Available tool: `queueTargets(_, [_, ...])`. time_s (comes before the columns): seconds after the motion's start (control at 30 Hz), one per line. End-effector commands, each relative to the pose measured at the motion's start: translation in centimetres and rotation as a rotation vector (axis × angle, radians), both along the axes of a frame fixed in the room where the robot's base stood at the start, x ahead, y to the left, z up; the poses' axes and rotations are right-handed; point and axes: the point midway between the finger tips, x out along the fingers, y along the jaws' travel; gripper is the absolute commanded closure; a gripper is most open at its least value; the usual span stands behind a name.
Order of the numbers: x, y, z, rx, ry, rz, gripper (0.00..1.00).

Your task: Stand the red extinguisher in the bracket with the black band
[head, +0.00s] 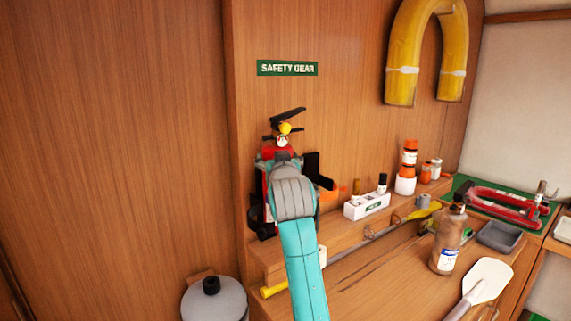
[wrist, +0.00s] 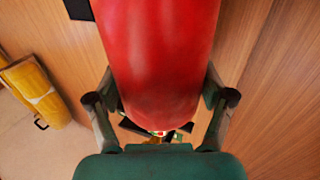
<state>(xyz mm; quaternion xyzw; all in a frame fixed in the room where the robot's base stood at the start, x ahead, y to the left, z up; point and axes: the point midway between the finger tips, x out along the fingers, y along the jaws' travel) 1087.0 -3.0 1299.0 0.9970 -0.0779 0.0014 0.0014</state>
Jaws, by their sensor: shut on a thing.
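The red extinguisher (head: 267,151) is upright against the wooden wall below the SAFETY GEAR sign. Its black handle and a yellow part show above my arm. My gripper (wrist: 160,88) is shut on its red body, which fills the middle of the wrist view (wrist: 160,50), with a finger on each side. Black bracket parts (head: 313,166) show to the right of the extinguisher and at lower left (head: 262,222). My arm hides most of the bracket and the lower extinguisher, so I cannot tell whether it is seated. I cannot make out the band.
A white holder (head: 366,206) with small bottles, orange-and-white containers (head: 407,168) and a yellow-ended rod (head: 370,237) lie to the right on the bench. A brown bottle (head: 448,240) stands nearer. A grey round container (head: 214,300) is at lower left. Yellow hose (head: 405,55) hangs at upper right.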

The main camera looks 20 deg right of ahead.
Motion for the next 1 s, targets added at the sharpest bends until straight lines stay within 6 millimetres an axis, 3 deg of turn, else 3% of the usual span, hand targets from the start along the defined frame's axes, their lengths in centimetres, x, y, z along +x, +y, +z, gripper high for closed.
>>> queueTargets(0.57, [-0.1,0.0,-3.1,0.000,-0.010,0.000,0.89])
queueTargets(0.83, [0.0,0.1,-6.1,-0.001,-0.008,0.001,0.89])
queueTargets(1.0, [0.7,0.3,-6.5,0.000,-0.011,0.001,0.89])
